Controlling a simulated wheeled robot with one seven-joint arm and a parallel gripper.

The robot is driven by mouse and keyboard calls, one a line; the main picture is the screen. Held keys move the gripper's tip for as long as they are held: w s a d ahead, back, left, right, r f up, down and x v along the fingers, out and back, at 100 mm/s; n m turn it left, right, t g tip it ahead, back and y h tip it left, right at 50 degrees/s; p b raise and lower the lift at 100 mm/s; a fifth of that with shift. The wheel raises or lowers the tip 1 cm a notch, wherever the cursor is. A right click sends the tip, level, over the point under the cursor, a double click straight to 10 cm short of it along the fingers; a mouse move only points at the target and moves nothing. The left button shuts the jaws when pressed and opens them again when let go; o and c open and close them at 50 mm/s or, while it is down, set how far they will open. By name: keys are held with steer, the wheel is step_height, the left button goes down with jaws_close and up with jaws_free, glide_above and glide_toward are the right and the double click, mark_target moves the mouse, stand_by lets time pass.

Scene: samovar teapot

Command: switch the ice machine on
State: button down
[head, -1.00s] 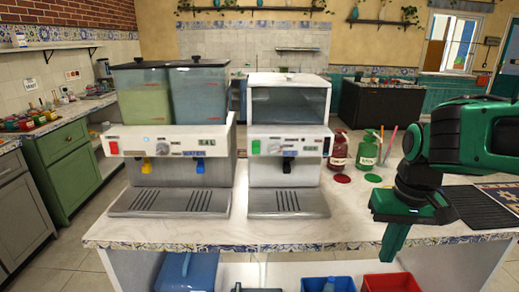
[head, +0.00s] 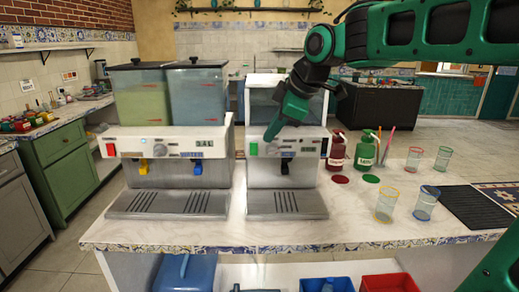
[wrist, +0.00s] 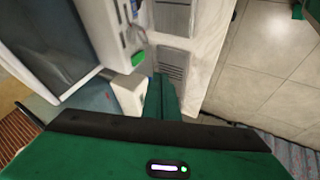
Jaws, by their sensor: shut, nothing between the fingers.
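The single-tank white machine (head: 285,190), which looks like the ice machine, stands on the counter at the centre of the head view. Its front panel has a green button (head: 254,148) at the left end and a black spout below. The green button also shows in the wrist view (wrist: 138,58), just left of and beyond the fingertips. My gripper (head: 271,134) is shut and empty, in front of the machine's upper panel, just right of and above the button. I see no clear contact. In the wrist view, the closed green fingers (wrist: 161,96) hide part of the machine.
A two-tank drink machine (head: 165,150) stands close on the left. Red (head: 338,151) and green (head: 366,150) pump bottles stand to the right. Several glasses, one being a yellow-rimmed glass (head: 386,204), stand farther right by a black mat (head: 480,207). The counter front is clear.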

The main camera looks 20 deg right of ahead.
mark_target(252, 153)
steer(key=w+f, duration=0.8)
steer(key=w, duration=0.1)
steer(key=shift+a+f, duration=0.35)
steer(key=shift+w+d+f, duration=0.1)
steer(key=shift+w, duration=0.2)
stand_by(0.4)
steer(key=shift+r, duration=0.85)
